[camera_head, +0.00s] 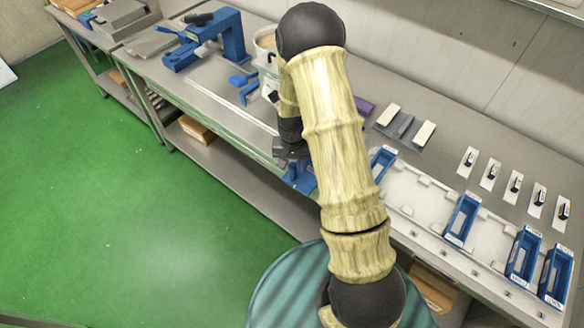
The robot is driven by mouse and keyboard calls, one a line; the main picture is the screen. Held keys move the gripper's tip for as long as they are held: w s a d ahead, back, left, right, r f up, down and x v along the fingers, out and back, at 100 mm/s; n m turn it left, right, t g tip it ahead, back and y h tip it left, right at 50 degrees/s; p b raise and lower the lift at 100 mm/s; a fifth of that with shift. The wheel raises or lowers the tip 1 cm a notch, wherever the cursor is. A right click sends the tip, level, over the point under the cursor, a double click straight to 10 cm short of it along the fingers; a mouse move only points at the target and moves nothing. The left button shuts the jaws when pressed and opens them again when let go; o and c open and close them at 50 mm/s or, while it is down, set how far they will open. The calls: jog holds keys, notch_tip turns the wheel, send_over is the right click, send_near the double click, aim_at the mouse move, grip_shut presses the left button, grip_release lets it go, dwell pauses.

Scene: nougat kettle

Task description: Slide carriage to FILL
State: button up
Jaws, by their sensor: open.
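My gripper (290,153) is dark and hangs over the front edge of the steel bench, left of my pale, bamboo-like arm. It is open, but its fingertips are small and hard to make out. A blue part (299,178) shows just below it, partly hidden by the arm; I cannot tell whether they touch. A pale kettle (266,62) stands behind, partly covered by my arm. A smaller blue piece (243,84) sits left of the kettle. No FILL mark is readable, and I cannot tell for sure which part is the carriage.
Several blue trays (461,218) sit on a long white bed (420,201) at the right. Small black-handled tools on white cards (491,174) lie behind them. A blue press-like frame (215,38) stands at the bench's far left. The green floor (120,220) is clear at the left.

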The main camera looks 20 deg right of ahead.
jog(key=shift+f+p, duration=0.4)
jog(key=shift+f, duration=1.4)
jog(key=shift+c, duration=0.5)
grip_shut()
